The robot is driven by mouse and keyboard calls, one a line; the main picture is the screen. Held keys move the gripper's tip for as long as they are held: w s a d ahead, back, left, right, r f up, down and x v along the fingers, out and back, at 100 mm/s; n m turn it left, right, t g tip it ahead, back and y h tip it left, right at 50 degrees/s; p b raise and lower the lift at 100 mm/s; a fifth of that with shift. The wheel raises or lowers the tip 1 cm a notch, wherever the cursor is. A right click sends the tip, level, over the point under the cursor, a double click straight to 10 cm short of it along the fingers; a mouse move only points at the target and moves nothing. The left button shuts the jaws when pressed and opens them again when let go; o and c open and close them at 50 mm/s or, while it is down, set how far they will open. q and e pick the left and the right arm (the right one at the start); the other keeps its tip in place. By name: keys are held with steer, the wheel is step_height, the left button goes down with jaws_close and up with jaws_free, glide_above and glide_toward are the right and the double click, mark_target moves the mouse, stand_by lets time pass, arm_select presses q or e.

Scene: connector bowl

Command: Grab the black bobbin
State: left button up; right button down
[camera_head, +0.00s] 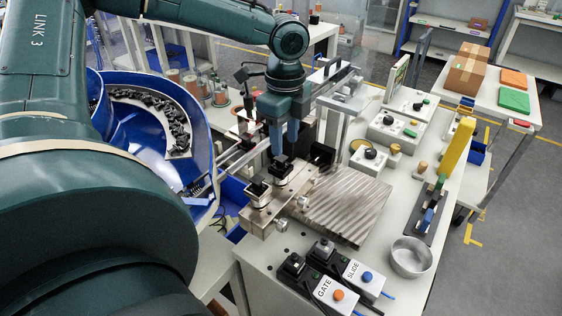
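A small black part (281,166), which may be the black bobbin, sits on a metal block of the fixture in the middle. A similar black part (257,188) sits on the block to its lower left. I cannot tell for sure which one is the bobbin. My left gripper (284,149) points down, its two blue-grey fingers apart, just above the first black part. The fingertips overlap its top in this view, so contact is unclear. Nothing shows held between them. My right gripper is out of view.
A ridged metal plate (347,204) lies right of the fixture. A blue bowl feeder (203,160) with black pieces stands left. Switch boxes (339,292) and a metal bowl (410,257) are in front. Several spools (221,98) stand behind. The bench's right front is partly clear.

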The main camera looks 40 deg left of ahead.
mark_target(283, 159)
arm_select(q)
steer(key=f, duration=0.5)
steer(key=shift+w+a+f, duration=0.1)
steer(key=shift+w+a, duration=0.1)
steer(key=shift+a, duration=0.15)
jaws_close()
